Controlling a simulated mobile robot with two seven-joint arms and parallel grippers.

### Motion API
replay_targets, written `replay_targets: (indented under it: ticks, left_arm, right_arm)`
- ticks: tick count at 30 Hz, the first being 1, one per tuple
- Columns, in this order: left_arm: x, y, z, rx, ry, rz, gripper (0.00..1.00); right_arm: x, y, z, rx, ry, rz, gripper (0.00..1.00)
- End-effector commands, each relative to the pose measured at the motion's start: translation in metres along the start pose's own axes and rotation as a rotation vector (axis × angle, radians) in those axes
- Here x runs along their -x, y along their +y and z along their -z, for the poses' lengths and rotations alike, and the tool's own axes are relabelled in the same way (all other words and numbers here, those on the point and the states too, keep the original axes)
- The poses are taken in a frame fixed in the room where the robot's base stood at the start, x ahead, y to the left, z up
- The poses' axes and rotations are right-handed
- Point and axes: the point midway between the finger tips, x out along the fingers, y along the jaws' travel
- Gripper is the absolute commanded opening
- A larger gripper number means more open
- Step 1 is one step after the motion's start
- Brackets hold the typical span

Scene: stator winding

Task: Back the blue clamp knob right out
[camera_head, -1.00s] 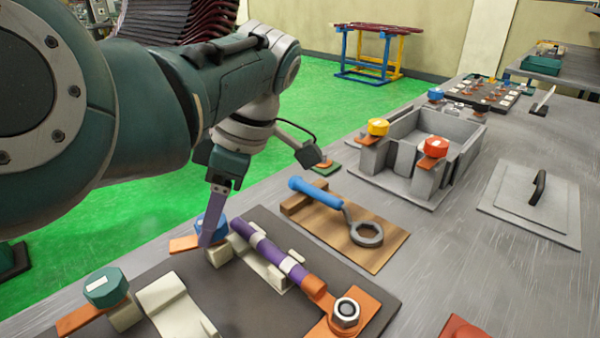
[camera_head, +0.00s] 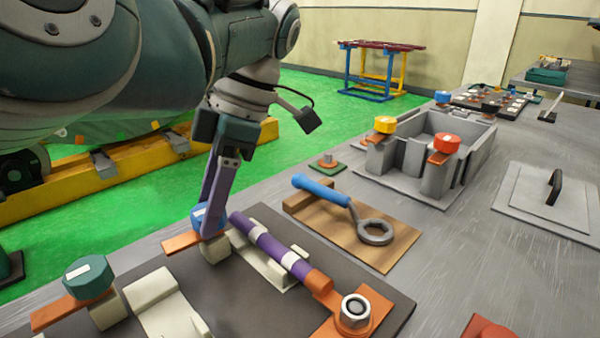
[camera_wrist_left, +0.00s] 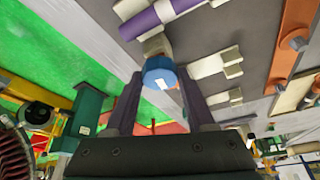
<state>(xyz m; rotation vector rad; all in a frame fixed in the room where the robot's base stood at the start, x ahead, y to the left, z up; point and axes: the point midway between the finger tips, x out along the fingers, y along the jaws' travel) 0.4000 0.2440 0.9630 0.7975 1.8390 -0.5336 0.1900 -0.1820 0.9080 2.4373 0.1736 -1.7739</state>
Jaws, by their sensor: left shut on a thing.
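The blue clamp knob (camera_head: 204,217) sits on its pale post at the far left edge of the dark fixture plate (camera_head: 262,318), above an orange clamp strap (camera_head: 182,242). My left gripper (camera_head: 208,222) reaches down from above and is shut on the knob. In the left wrist view the blue knob (camera_wrist_left: 160,76) shows between the two purple fingers of my left gripper (camera_wrist_left: 162,84). The near finger hides part of the knob in the head view. A purple bar with white bands (camera_head: 268,246) lies in cradles beside it. My right gripper is not in view.
A green knob (camera_head: 88,277) stands on the near left of the plate. A ring spanner with a blue handle (camera_head: 320,188) lies on a wooden board (camera_head: 385,250). A grey box fixture (camera_head: 470,140) with yellow and red knobs stands farther back. The table at right has free room.

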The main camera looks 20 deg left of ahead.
Motion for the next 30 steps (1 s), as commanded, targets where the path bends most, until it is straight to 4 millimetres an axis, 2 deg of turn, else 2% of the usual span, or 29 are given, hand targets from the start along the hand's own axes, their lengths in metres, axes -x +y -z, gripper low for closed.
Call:
replay_targets:
  ticks: [12, 13, 20, 30]
  left_arm:
    - [-0.0016, 0.0004, -0.0014, -0.001, -0.005, -0.002, 0.0]
    - [-0.0016, 0.0004, -0.0014, -0.001, -0.005, -0.002, 0.58]
    - [-0.0007, 0.0004, -0.0007, -0.001, -0.003, -0.002, 0.83]
    - [0.0034, 0.0019, 0.0029, 0.0, -0.001, -0.002, 0.85]
  right_arm:
    - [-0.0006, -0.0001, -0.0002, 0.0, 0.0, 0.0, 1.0]
    - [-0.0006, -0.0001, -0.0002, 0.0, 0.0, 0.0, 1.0]
    - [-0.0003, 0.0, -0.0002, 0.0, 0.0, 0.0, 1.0]
    - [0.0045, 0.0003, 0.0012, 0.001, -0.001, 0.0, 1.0]
